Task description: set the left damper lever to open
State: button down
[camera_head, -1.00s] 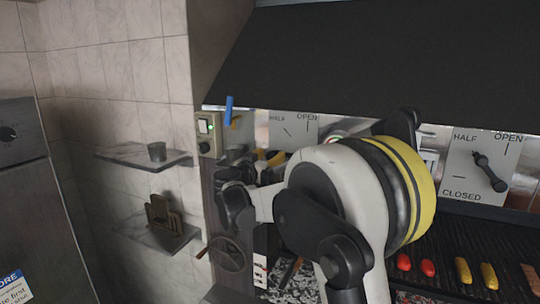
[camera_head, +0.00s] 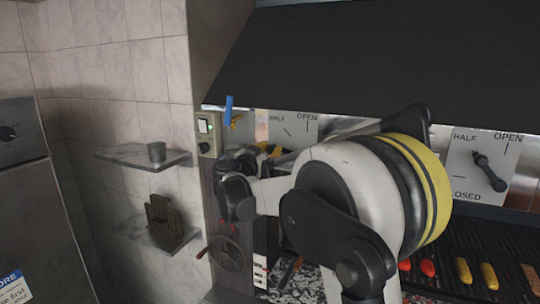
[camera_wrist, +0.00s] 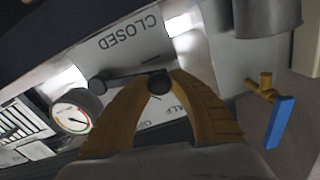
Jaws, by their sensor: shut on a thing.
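The left damper plate (camera_head: 290,127) shows behind my arm in the head view, with HALF and OPEN readable; its lever is hidden there. In the wrist view the plate (camera_wrist: 150,50) appears upside down, with CLOSED at the top and HALF and OPEN partly covered by my fingers. The dark left damper lever (camera_wrist: 125,79) runs across the plate between two round ends. My gripper (camera_wrist: 160,84) is shut on the lever's right-hand end in this view. I cannot tell exactly which mark the lever points to.
The right damper plate (camera_head: 462,180) has its own lever (camera_head: 490,172), pointing down right. A dark hood (camera_head: 380,60) hangs above. A blue-handled valve (camera_wrist: 279,122) and a dial gauge (camera_wrist: 72,113) are near my gripper. Food lies on the grill (camera_head: 450,250); wall shelves (camera_head: 120,155) stand left.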

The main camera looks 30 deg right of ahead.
jog(key=r+m, duration=0.2)
jog(key=s+r+m, duration=0.1)
jog(key=shift+d+m, duration=0.3)
jog(key=shift+d, duration=0.1)
jog(key=shift+s+d+r+m+b, duration=0.25)
jog(key=shift+s+d+r+m, duration=0.65)
jog(key=shift+m, duration=0.85)
jog(key=shift+s+d+r+m+b, duration=0.3)
jog(key=shift+s+d+r+m, duration=0.65)
jog(key=shift+m, duration=0.85)
jog(key=shift+s+d+r+m+b, duration=0.25)
jog(key=shift+s+d+r+m, duration=0.35)
jog(key=shift+s+m, duration=0.9)
jog(key=shift+w+m, duration=0.25)
jog(key=c, duration=1.1)
grip_release()
jog(key=shift+c, duration=0.2)
